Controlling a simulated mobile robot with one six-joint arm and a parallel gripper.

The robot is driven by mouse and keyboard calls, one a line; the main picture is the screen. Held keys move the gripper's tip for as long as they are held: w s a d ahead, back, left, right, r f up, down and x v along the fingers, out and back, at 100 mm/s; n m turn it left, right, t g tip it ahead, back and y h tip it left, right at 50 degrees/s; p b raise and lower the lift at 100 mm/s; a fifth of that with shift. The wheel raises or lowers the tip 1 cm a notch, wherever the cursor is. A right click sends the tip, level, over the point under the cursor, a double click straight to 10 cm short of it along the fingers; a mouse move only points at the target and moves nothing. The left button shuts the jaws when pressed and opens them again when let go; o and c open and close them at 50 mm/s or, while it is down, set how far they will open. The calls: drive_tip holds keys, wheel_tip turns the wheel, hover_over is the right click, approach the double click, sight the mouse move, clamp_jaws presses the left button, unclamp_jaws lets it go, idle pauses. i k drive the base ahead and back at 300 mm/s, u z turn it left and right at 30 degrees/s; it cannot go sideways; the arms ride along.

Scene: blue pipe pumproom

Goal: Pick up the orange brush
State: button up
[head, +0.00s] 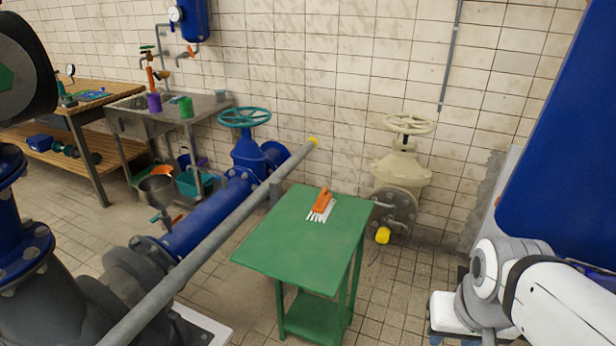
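The orange brush (322,200) lies on the top of a green table (290,258), near its far edge. It has an orange handle and whitish bristles that point toward the lower left. Nothing touches the brush apart from the table top under it. Parts of my white and grey arm show at the lower right, apart from the table. My gripper is not in view.
A grey rail (215,235) and blue pipe (205,215) run along the table's left side. A cream valve (400,172) with a yellow-ended part (382,235) stands close behind right. A sink (170,112) and wooden bench (75,100) are at back left. Tiled floor right of the table is clear.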

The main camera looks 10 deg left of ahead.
sight(322, 207)
drive_tip(key=z, duration=0.25)
drive_tip(key=i, duration=0.2)
drive_tip(key=u, duration=0.45)
drive_tip(key=k, duration=0.7)
drive_tip(key=u, duration=0.15)
drive_tip(key=i, duration=1.75)
drive_tip(key=z, duration=0.05)
